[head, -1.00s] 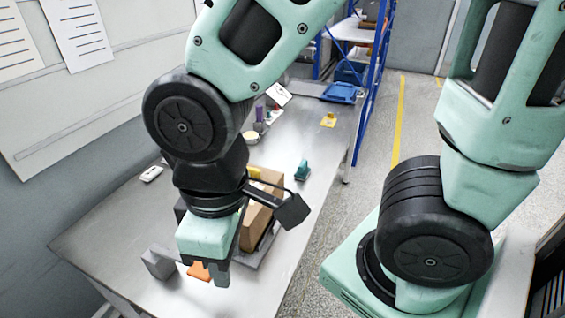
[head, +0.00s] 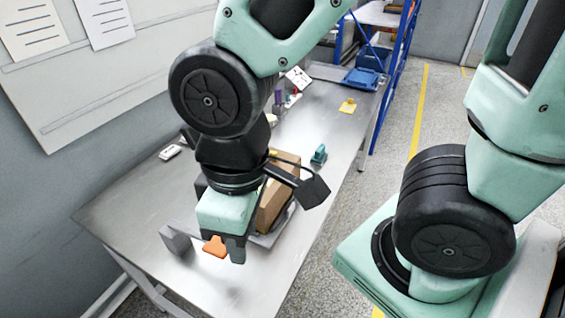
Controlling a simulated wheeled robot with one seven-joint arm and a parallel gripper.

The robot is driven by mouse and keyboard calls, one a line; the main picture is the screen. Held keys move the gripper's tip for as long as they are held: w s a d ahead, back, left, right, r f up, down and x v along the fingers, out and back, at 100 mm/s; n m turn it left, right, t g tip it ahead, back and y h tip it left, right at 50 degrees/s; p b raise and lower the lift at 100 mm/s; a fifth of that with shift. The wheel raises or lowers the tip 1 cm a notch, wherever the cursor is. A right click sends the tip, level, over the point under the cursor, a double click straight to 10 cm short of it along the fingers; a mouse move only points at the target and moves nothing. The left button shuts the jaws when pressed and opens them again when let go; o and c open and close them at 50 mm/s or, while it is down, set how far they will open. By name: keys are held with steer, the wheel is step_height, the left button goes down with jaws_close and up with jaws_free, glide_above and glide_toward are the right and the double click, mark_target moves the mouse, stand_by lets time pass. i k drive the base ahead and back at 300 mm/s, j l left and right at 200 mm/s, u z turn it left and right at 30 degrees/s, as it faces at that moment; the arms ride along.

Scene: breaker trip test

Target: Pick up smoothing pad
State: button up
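An orange piece (head: 215,246) lies low beside the fingers of my gripper (head: 232,255), near the front of the metal table. It may be the smoothing pad, but the view does not confirm this. My gripper points down over this end of the table. One dark grey finger shows just right of the orange piece; the other cannot be made out clearly. I cannot tell whether the gripper touches the orange piece or how wide it is open. A small teal piece (head: 319,155) stands farther back on the table.
A grey block (head: 175,240) stands left of the orange piece. A cardboard box (head: 277,195) is close behind my gripper, partly hidden. A yellow piece (head: 348,106) and a blue bin (head: 361,79) are farther back. The table's left front (head: 120,215) is bare.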

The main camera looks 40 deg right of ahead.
mark_target(320, 157)
steer(key=l+z, duration=0.2)
steer(key=l, duration=0.25)
steer(key=i+l+z, duration=0.2)
steer(key=l, duration=0.25)
steer(key=i+l, duration=0.3)
steer(key=l+z, duration=0.05)
steer(key=l, duration=0.05)
